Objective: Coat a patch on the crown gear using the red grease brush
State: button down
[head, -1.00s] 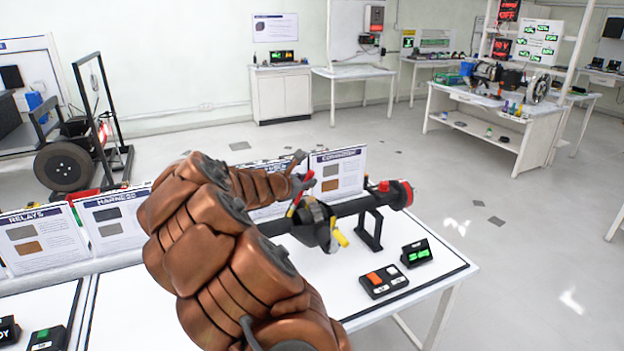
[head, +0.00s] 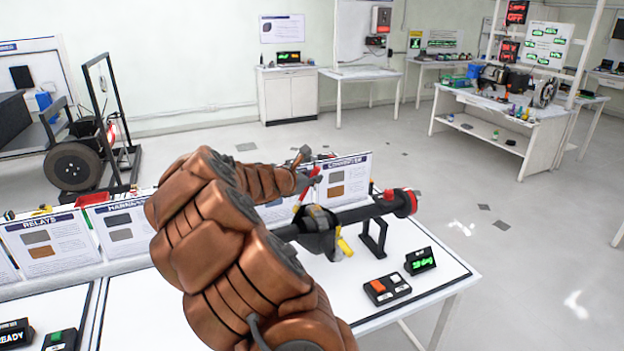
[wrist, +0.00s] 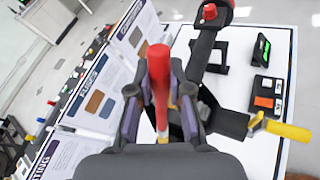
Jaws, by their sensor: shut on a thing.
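My gripper (wrist: 160,98) is shut on the red grease brush (wrist: 158,72), whose red handle stands between the two fingers in the wrist view. In the head view the red brush (head: 313,173) shows at the end of my arm, just above the dark housing in the middle of the axle (head: 352,214). The brush tip is hidden behind the gripper in the wrist view. The crown gear cannot be made out clearly; a small tan part shows at the housing. I cannot tell whether the bristles touch it.
A yellow-handled lever (head: 345,246) sticks out from the housing. A black stand (head: 374,238) supports the axle. A button box (head: 387,289) and green display (head: 420,261) lie at right on the white table (head: 440,285). Information boards (head: 120,232) line the back edge.

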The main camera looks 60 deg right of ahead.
jog(key=shift+r+p, duration=0.3)
jog(key=shift+r, duration=0.35)
jog(key=shift+r+p, duration=1.25)
jog(key=shift+r, duration=0.3)
